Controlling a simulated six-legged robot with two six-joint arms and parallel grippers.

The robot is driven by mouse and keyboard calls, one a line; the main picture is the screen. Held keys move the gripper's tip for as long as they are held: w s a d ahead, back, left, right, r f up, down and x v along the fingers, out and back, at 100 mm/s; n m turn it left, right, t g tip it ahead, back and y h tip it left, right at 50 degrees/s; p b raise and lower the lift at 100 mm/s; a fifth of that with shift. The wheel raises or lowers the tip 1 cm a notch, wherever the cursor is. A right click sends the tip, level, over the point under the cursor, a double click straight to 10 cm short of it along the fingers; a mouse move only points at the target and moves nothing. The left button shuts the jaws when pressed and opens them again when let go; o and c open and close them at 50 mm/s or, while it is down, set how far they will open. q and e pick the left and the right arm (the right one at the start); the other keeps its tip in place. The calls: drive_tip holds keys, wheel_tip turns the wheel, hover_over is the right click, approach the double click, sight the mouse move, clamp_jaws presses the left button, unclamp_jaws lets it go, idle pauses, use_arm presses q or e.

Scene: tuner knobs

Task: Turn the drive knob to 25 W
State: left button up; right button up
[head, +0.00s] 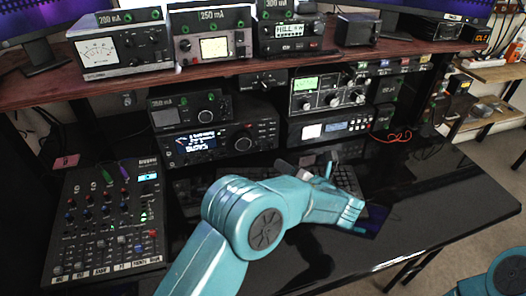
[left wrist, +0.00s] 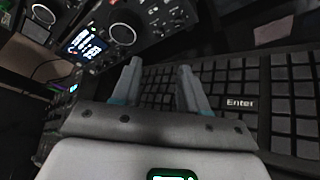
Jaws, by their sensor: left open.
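My left gripper (head: 307,169) is open and empty above the black keyboard in front of the radio stack. In the left wrist view its two fingers (left wrist: 160,68) stand apart over the keys. I cannot tell which knob is the drive knob, as its label is too small to read. A radio (head: 218,140) with a lit screen and a large round knob (head: 243,144) is beyond the gripper and to its left. The radio's screen (left wrist: 84,46) and knob (left wrist: 125,28) also show in the left wrist view. No finger touches a knob. My right gripper is out of view.
A smaller box (head: 190,108) with a dial sits on the radio. A tuner (head: 330,96) with several knobs stands right of it. Meter units (head: 122,50) line the upper shelf (head: 60,92). A mixer (head: 105,225) lies at left. The desk's right side (head: 440,190) is clear.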

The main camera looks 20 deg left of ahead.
sight(259, 150)
use_arm(q)
drive_tip(key=x, duration=1.3)
drive_tip(key=shift+a, duration=0.15)
drive_tip(key=shift+c, duration=0.2)
clamp_jaws()
